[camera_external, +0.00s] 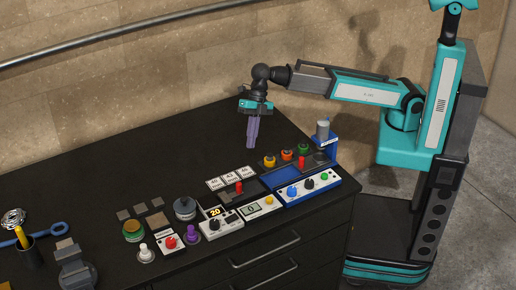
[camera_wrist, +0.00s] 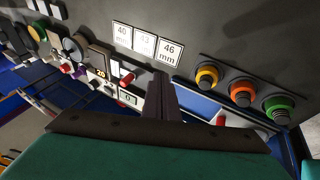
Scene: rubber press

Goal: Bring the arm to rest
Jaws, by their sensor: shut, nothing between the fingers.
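My gripper (camera_external: 251,143) hangs pointing down above the dark bench top, behind the row of control panels. Its two long purple-grey fingers are together with nothing between them. In the wrist view the shut fingers (camera_wrist: 161,100) reach out from the teal gripper body. My arm comes in from the right, with its forearm roughly level and the wrist bent down. The gripper looks clear of the panels and the bench; the exact height is hard to tell.
The bench (camera_external: 120,180) holds number cards (camera_external: 228,178), a blue panel with knobs (camera_external: 308,187), yellow, orange and green buttons (camera_external: 287,155), a grey cylinder (camera_external: 322,130) and a vise (camera_external: 75,268). The bench top left of my gripper is clear. A wall rail (camera_external: 110,33) runs behind.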

